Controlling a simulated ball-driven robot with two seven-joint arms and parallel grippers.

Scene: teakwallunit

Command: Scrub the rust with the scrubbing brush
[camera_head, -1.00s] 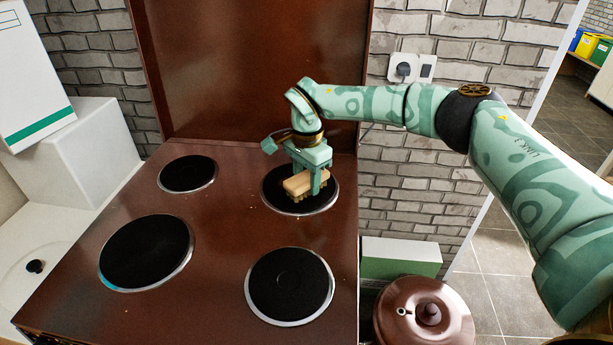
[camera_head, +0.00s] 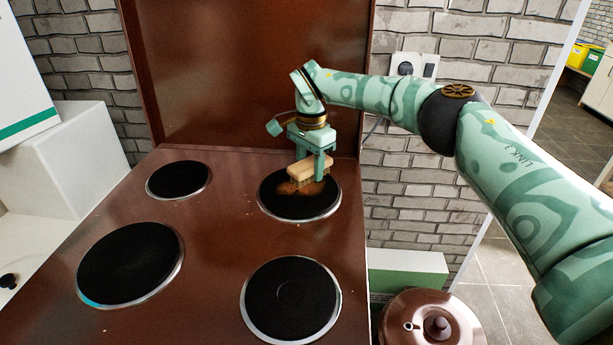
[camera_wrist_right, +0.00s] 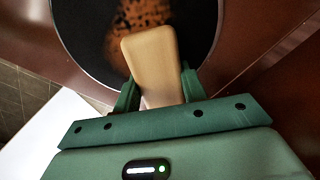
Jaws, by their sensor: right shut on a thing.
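The scrubbing brush (camera_head: 309,169) has a pale wooden back and bristles pointing down. My right gripper (camera_head: 312,166) is shut on it, over the back right hotplate. Rust (camera_head: 291,188) shows as an orange-brown patch on that black hotplate (camera_head: 310,207), beside and under the brush. Whether the bristles touch the plate I cannot tell. In the right wrist view the brush's wooden back (camera_wrist_right: 152,62) lies between the green fingers (camera_wrist_right: 158,92), and the speckled rust (camera_wrist_right: 140,22) shows beyond it. The brush hides part of the rust. My left gripper is not in view.
The brown cooktop (camera_head: 215,230) has three other bare hotplates. An upright brown panel (camera_head: 250,70) stands behind it. A white box (camera_head: 75,160) stands on the left. A brown lidded pot (camera_head: 430,318) and a green-and-white box (camera_head: 408,268) are at the lower right.

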